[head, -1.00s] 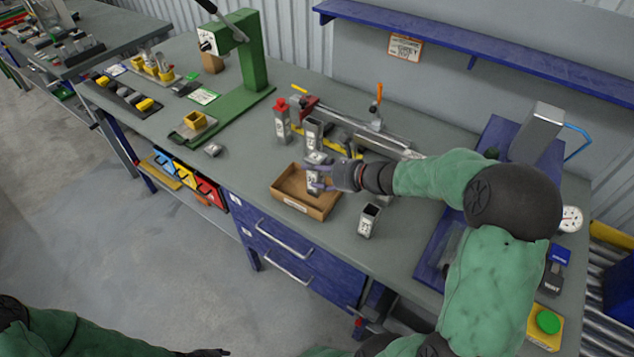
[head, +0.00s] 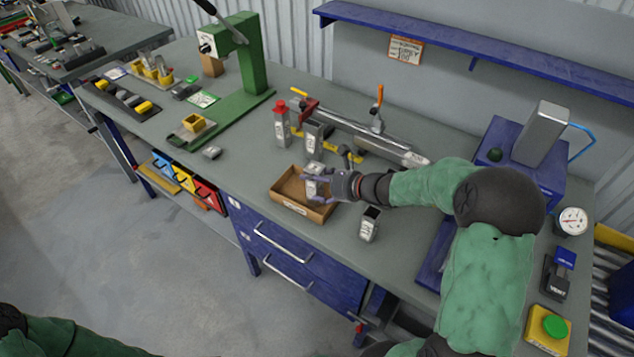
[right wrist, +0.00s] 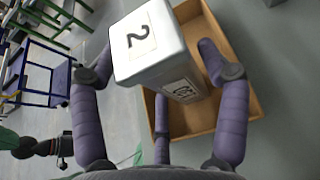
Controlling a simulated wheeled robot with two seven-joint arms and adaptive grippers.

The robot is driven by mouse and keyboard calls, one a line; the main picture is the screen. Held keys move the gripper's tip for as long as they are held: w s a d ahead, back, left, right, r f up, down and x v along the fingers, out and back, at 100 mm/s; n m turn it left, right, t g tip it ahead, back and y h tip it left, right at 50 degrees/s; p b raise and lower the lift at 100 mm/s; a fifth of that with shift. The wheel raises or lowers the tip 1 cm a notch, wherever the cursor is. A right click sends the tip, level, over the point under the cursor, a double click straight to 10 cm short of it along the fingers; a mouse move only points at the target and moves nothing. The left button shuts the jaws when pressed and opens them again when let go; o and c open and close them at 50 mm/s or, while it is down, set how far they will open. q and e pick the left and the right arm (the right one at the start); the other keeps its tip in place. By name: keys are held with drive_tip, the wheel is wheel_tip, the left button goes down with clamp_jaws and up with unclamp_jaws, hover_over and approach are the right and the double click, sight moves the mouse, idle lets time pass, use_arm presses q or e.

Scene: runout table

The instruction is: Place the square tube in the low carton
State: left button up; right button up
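The low carton (head: 284,196) is an open brown box near the front edge of the bench. The square tube (head: 314,170), light grey with white number labels, stands in or just above the carton, partly covered by my fingers. In the right wrist view the tube (right wrist: 160,68) has the carton (right wrist: 240,85) around and behind it; I cannot tell whether its base touches the floor. My right gripper (head: 328,172) is open around the tube, its fingers spread, with a clear gap at the left finger.
A green press (head: 243,60) is at the left. Bare bench lies left of the carton.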

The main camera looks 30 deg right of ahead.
idle(0.3)
drive_tip(key=p+v, duration=0.3)
drive_tip(key=v, duration=0.9)
drive_tip(key=shift+r, duration=0.1)
